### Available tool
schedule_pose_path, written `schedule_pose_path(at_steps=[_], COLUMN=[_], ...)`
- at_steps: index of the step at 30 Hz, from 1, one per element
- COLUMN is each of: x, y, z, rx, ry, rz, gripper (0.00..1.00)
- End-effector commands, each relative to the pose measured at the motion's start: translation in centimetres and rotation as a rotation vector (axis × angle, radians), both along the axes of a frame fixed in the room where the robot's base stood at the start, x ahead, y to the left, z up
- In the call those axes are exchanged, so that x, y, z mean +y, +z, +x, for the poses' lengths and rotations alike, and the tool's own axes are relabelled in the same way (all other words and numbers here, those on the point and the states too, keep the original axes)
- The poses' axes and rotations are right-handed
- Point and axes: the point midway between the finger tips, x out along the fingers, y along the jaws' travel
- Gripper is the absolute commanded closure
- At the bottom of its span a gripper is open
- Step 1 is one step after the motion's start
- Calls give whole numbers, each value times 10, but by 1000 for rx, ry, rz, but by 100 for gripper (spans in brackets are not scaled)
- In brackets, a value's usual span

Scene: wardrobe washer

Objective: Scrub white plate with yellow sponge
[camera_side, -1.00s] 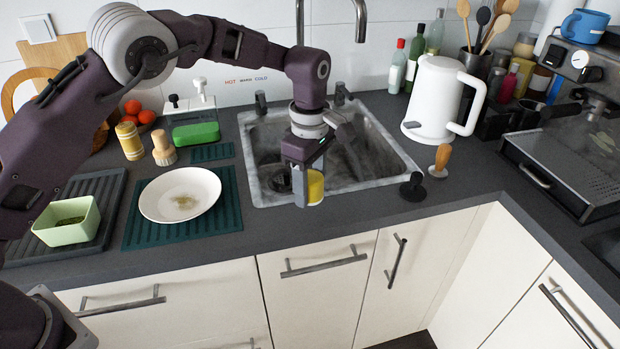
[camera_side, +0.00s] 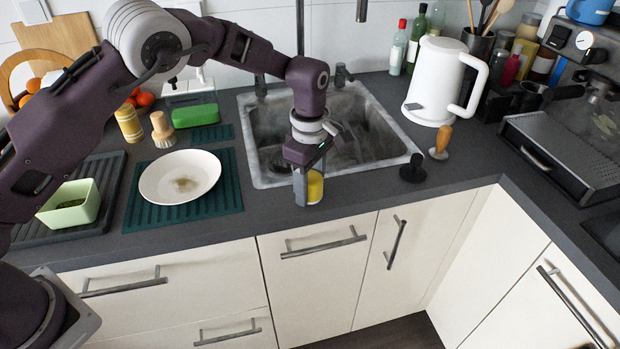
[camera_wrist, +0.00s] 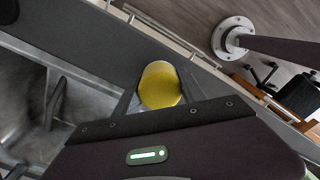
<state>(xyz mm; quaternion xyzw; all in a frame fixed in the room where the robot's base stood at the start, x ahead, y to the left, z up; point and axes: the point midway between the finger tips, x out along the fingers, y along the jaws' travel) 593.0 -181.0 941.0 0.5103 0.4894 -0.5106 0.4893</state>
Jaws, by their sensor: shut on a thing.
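The white plate (camera_side: 180,172) lies on a dark green ribbed mat (camera_side: 227,195) left of the sink. A brownish smear (camera_side: 184,184) is on its middle. My gripper (camera_side: 308,190) points down at the front rim of the sink, well to the right of the plate. It is shut on the round yellow sponge (camera_side: 315,187), which shows between the fingers. The sponge also shows in the wrist view (camera_wrist: 160,85), beyond the gripper body. The plate is not in the wrist view.
The sink (camera_side: 265,180) is right behind my gripper. A pale green bowl (camera_side: 70,207) is left of the plate; a wooden brush (camera_side: 162,130), a yellow shaker (camera_side: 128,124) and a green block (camera_side: 195,115) stand behind it. A white kettle (camera_side: 432,82) stands right of the sink.

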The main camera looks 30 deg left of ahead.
Motion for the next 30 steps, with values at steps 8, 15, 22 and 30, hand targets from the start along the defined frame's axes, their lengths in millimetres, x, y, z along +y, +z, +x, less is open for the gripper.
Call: schedule_pose_path(at_steps=[8, 15, 22, 30], x=[0, 0, 0, 0], y=[-8, -8, -8, -8], z=[0, 0, 0, 0], rx=[-1, -1, 0, 0], ry=[0, 0, 0, 0], rz=[0, 0, 0, 0], gripper=[33, 27, 27, 16])
